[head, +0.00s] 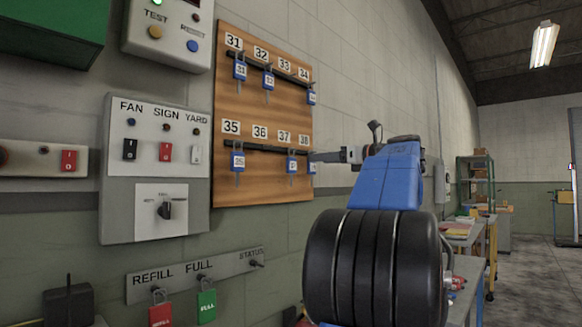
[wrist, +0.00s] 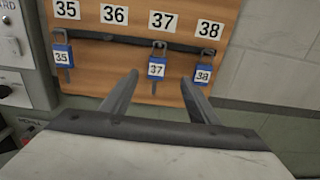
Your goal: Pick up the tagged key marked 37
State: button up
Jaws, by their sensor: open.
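The key marked 37 has a blue tag with a white label (wrist: 157,70) and hangs from the lower rail under the number 37. It also shows in the head view (head: 291,165), near the right edge of the wooden board (head: 262,183). My gripper (wrist: 160,76) is open and empty. In the wrist view its two fingers point at the board, and the 37 tag appears between their tips. In the head view my gripper (head: 318,157) is at the board's right edge, close to the tags. I cannot tell the exact gap to the tag.
Tag 38 (wrist: 202,74) hangs just right of my right finger. Tag 35 (wrist: 62,56) hangs at the left, and the place under 36 is empty. A grey switch panel (head: 120,220) is left of the board. Bare wall (wrist: 270,55) lies to the right.

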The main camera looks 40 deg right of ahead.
aim_at(293, 162)
jog(key=w, duration=0.7)
jog(key=shift+w+a, duration=0.25)
jog(key=shift+a, duration=0.1)
jog(key=shift+w+a+f, duration=0.1)
jog(key=shift+w+a, duration=0.05)
jog(key=shift+w, duration=0.75)
jog(key=shift+w+a+f, duration=0.1)
jog(key=shift+w+a, duration=0.1)
jog(key=shift+w, duration=0.7)
jog(key=shift+w+a, duration=0.15)
jog(key=shift+w, duration=0.75)
jog(key=c, duration=1.1)
jog(key=shift+c, duration=0.2)
